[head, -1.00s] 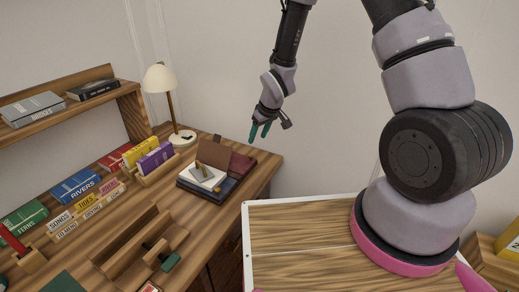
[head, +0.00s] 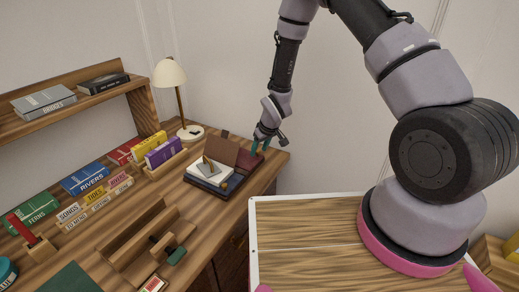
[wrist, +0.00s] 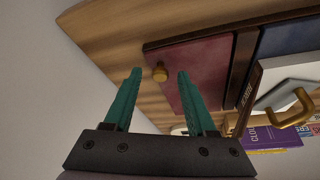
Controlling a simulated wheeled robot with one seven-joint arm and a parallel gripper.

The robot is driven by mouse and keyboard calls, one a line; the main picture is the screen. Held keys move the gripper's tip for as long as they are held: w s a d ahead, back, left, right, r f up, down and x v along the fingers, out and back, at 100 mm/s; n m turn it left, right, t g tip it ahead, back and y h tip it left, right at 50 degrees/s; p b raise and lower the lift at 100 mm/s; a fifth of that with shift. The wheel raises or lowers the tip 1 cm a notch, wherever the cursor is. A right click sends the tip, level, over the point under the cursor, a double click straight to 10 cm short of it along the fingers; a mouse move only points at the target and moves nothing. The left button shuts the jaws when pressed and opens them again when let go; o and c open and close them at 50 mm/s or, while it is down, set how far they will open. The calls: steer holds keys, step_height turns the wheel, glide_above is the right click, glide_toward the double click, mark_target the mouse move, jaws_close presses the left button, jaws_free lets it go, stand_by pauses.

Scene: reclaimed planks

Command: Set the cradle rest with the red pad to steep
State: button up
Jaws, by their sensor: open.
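The cradle has a rest with a dark red pad (head: 249,159), on its right side in the head view. In the wrist view this red pad (wrist: 196,72) fills the upper middle and looks about flat. A small round wooden knob (wrist: 159,74) sits at its near edge. My gripper (wrist: 159,72) is open, its green fingertips on either side of the knob in the picture; contact is not visible. In the head view my gripper (head: 260,148) is at the red pad's far right edge. The blue pad (wrist: 293,36) lies beyond a dark strip, partly under a white block.
A lamp (head: 170,75) stands behind. Books, label blocks and a wooden rack (head: 135,230) fill the desk's left. The desk edge is close on the right.

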jaws_close()
stand_by(1.3)
